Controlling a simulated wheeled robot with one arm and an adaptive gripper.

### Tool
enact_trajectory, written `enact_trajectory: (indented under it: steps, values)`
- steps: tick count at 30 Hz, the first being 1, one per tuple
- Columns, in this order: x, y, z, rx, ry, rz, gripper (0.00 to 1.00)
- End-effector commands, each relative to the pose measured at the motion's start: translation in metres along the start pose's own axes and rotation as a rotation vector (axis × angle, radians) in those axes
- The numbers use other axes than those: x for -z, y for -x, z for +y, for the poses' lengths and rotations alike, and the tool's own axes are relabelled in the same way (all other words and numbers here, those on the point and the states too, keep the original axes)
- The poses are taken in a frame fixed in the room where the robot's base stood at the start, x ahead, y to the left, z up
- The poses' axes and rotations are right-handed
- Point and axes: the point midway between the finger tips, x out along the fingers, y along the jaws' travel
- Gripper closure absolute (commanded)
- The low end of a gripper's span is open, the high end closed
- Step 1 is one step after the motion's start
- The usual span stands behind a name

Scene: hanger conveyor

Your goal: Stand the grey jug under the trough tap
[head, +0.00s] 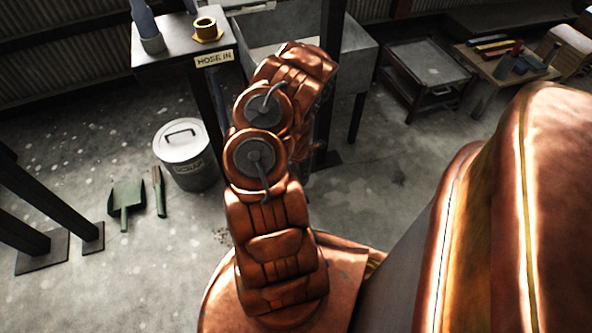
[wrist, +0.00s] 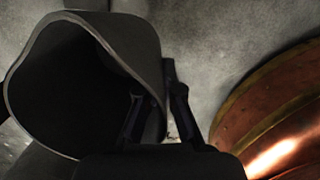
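The grey jug (wrist: 125,32) fills the left of the wrist view, its wide dark mouth and pouring lip facing the camera. My gripper (wrist: 154,92) straddles the jug's right wall, one finger inside the mouth and one outside, and looks closed on it. The jug's base is hidden. In the head view, my copper arm hides the gripper and jug. The grey trough (head: 358,68) stands on legs behind my arm. I cannot make out its tap.
A table with a HOSE IN sign (head: 214,58) holds a brass fitting (head: 206,31) and a grey-blue upright piece (head: 150,35). A lidded bin (head: 186,160), green dustpan (head: 126,198) and brush (head: 158,191) stand left. A low table (head: 427,65) and a cluttered bench (head: 493,70) stand right.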

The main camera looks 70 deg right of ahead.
Motion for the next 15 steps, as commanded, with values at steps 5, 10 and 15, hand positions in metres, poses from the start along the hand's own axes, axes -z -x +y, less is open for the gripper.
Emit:
enact_trajectory:
  steps: [5,10,15]
  values:
    - [0.004,-0.011,0.002,-0.001,0.008,-0.001,1.0]
    - [0.008,-0.027,0.003,-0.002,0.011,0.0,1.0]
    - [0.01,-0.044,0.002,0.001,0.01,0.0,1.0]
